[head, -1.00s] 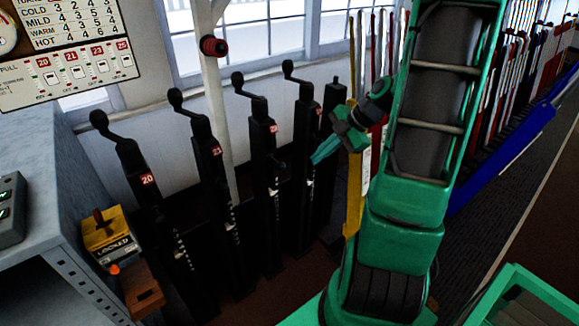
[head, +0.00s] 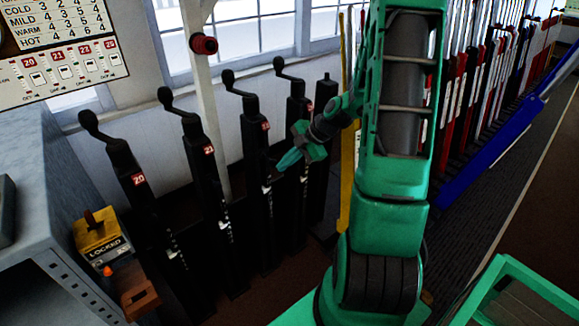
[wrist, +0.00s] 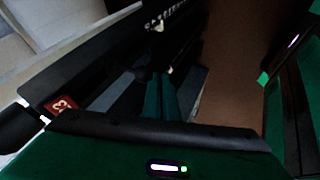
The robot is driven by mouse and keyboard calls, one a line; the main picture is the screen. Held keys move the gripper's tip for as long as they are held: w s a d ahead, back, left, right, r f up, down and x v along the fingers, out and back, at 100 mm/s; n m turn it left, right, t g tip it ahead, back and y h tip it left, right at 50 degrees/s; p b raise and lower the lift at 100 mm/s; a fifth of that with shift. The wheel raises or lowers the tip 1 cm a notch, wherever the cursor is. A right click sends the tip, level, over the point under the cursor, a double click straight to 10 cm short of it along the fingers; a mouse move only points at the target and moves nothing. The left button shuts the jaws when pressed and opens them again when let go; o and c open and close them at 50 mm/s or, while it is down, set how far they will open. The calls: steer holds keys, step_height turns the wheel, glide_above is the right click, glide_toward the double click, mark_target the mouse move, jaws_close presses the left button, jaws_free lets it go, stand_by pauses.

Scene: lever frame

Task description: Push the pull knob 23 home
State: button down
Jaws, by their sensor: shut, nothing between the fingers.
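A row of black pull-knob posts stands under the window, each with a bent arm and round knob on top. The third post (head: 257,150) has its knob (head: 228,78) at the upper left; its red label is too small to read in the head view. In the wrist view a red label (wrist: 60,104) on a black post seems to read 23. My gripper (head: 281,167) is shut and empty, its tips close to the right side of the third post, well below its knob. Touching or apart, I cannot tell. The shut fingers (wrist: 160,98) also show in the wrist view.
Posts 20 (head: 128,170) and 21 (head: 203,150) stand to the left, another labelled post (head: 302,130) just right. A yellow LOCKED box (head: 98,236) and grey cabinet (head: 50,170) are at left.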

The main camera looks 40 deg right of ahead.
mark_target(275, 160)
steer(key=shift+w, duration=0.35)
steer(key=shift+w, duration=0.1)
steer(key=w, duration=0.2)
steer(key=shift+w+a+r, duration=0.1)
steer(key=shift+w, duration=0.3)
steer(key=s+d+r, duration=0.4)
steer(key=s+r, duration=0.3)
steer(key=s, duration=0.2)
steer(key=shift+r, duration=0.35)
